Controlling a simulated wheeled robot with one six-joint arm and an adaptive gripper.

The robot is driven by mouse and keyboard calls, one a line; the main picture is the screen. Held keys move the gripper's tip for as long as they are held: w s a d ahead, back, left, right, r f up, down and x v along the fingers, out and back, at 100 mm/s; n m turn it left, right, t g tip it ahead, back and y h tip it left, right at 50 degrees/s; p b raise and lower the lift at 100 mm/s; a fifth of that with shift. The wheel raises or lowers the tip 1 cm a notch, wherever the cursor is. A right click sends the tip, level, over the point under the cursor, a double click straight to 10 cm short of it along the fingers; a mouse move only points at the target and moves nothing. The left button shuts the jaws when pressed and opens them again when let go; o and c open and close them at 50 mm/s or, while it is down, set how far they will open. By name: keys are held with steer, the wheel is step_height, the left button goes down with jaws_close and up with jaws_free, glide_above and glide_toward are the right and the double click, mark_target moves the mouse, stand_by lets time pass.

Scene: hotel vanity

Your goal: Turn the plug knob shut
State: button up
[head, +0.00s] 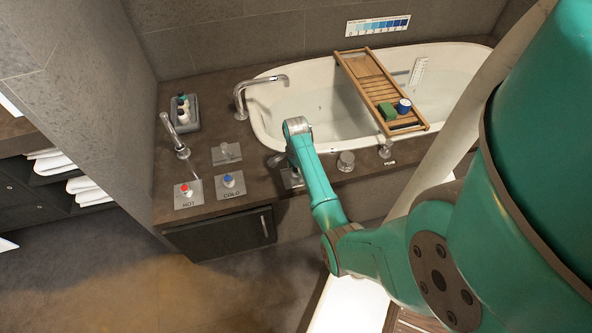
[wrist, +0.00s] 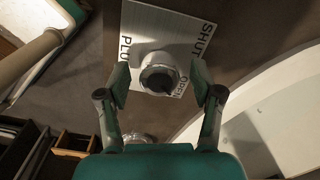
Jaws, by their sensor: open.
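The plug knob (wrist: 158,66) is a round metal knob with a dark centre on a pale metal plate (wrist: 145,22). The plate is lettered "SHUT", "OPEN" and partly hidden "PLUG". My gripper (wrist: 159,79) is open in the wrist view, with one finger at each side of the knob. A gap shows between each finger and the knob; I cannot tell how high the fingertips are above the plate. In the head view a plate (head: 291,180) shows beside my arm, which hides most of it and the gripper's fingers.
The bathtub (head: 262,125) with a curved spout (head: 240,97) and wooden tray (head: 365,75) lies behind. Red HOT (head: 185,190) and blue COLD (head: 229,181) knobs stand left on the counter. Another round knob (head: 346,161) stands to the right. A bottle caddy (head: 183,125) is further left.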

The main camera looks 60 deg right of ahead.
steer(key=c, duration=1.1)
steer(key=shift+c, duration=0.2)
steer(key=shift+n, duration=0.4)
steer(key=n, duration=0.2)
steer(key=shift+n, duration=0.4)
steer(key=n, duration=0.4)
steer(key=shift+n, duration=0.3)
steer(key=n, duration=0.3)
steer(key=shift+n, duration=0.3)
steer(key=shift+s+n, duration=0.1)
steer(key=shift+n, duration=1.9)
